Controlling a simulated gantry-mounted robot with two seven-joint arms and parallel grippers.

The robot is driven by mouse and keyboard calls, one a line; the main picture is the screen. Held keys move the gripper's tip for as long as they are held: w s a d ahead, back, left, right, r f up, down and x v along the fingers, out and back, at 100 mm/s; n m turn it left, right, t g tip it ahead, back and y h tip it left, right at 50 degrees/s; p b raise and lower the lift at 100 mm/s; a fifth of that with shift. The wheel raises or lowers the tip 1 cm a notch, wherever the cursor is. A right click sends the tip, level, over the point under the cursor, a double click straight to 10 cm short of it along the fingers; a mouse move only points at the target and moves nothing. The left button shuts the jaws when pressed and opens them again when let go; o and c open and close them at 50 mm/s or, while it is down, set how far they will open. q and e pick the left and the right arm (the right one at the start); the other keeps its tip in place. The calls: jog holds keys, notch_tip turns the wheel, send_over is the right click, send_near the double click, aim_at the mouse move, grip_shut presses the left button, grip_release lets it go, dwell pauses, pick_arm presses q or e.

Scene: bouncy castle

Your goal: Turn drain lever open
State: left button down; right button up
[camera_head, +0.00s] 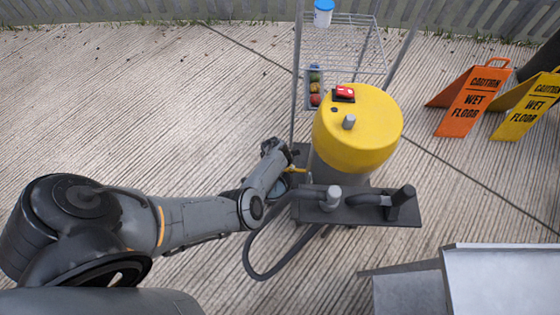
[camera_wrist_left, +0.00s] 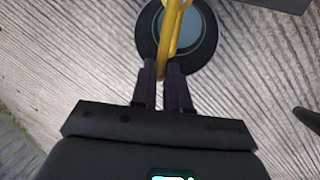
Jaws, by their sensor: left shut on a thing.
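The yellow drain lever (camera_head: 296,170) is at the left side of the machine with the yellow rounded top (camera_head: 358,130). It also shows in the left wrist view as a yellow bar (camera_wrist_left: 173,28) running up from between the fingers. My left gripper (camera_head: 283,163) is shut on the lever, and its dark fingers (camera_wrist_left: 163,75) stand on either side of the lever's end. In the head view the wrist partly hides the fingers and the lever. My right gripper is in neither view.
A black hose (camera_head: 250,255) loops in front of the machine's dark base (camera_head: 375,212). A wheel (camera_wrist_left: 198,38) lies behind the lever. A wire rack (camera_head: 345,45) stands behind. Wet floor signs (camera_head: 472,100) and a metal surface (camera_head: 500,280) are at the right. Ground at left is clear.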

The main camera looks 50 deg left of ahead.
pick_arm(q)
jog(key=shift+s+d+n, duration=0.15)
jog(key=shift+n, duration=0.35)
jog(key=c, duration=1.2)
grip_release()
jog(key=shift+o, duration=0.2)
jog(key=shift+r+p, duration=0.3)
jog(key=shift+p, duration=0.05)
notch_tip(320, 180, up, 10)
jog(key=s+d+p, duration=0.1)
jog(key=p, duration=0.5)
jog(key=shift+s+d, duration=0.25)
jog(key=shift+d, duration=0.1)
